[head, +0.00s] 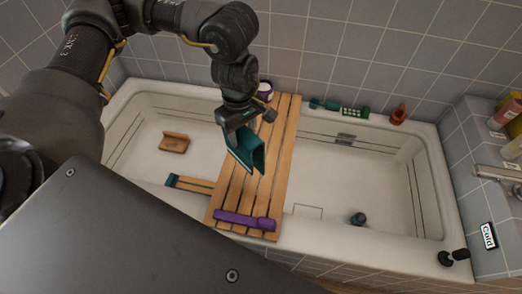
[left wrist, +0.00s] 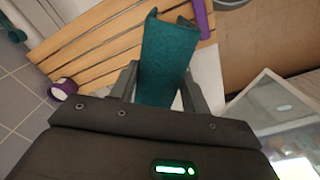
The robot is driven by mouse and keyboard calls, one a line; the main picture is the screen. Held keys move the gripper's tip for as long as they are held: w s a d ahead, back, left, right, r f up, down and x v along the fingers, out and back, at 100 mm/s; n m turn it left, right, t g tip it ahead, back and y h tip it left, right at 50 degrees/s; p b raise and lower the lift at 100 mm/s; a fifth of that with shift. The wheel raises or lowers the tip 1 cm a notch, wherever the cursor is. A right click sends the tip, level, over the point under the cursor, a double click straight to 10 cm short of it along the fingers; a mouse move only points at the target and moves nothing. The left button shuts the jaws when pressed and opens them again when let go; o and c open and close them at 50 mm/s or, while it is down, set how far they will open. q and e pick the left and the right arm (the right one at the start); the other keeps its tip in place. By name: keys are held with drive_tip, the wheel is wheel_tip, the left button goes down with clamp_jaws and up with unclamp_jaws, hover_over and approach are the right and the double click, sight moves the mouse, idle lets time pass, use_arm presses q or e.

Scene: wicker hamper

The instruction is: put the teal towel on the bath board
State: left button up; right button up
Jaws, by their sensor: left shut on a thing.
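The teal towel (head: 246,150) is a folded piece that hangs from my left gripper (head: 236,122) in the head view, over the bath board. In the left wrist view the towel (left wrist: 165,62) sits between the two fingers of my left gripper (left wrist: 160,88), which is shut on it. The bath board (head: 276,165) is a slatted wooden board lying across the tub; it also shows in the left wrist view (left wrist: 95,50). The towel appears above the slats; the exact gap is hard to tell. My right gripper is not in view.
A purple object (head: 245,220) lies across the board's near end, and a purple-and-white jar (head: 265,91) stands at its far end. The white tub (head: 325,170) holds a wooden block (head: 173,142) and a dark teal item (head: 358,218). An orange bottle (head: 398,114) stands on the far rim.

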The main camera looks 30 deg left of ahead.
use_arm(q)
drive_tip(key=a, duration=0.1)
drive_tip(key=a+n, duration=0.1)
drive_tip(key=a+f+n, duration=0.1)
drive_tip(key=shift+s+f, duration=0.1)
drive_tip(key=shift+s, duration=0.25)
drive_tip(key=shift+a+f+n, duration=0.1)
drive_tip(key=shift+a+n, duration=0.25)
drive_tip(key=shift+n, duration=0.05)
drive_tip(key=shift+a, duration=0.1)
drive_tip(key=shift+w, duration=0.2)
drive_tip(key=w+d+f, duration=0.1)
drive_tip(key=w+f, duration=1.2)
drive_tip(key=shift+w+d+p, duration=0.25)
drive_tip(key=shift+p, duration=0.15)
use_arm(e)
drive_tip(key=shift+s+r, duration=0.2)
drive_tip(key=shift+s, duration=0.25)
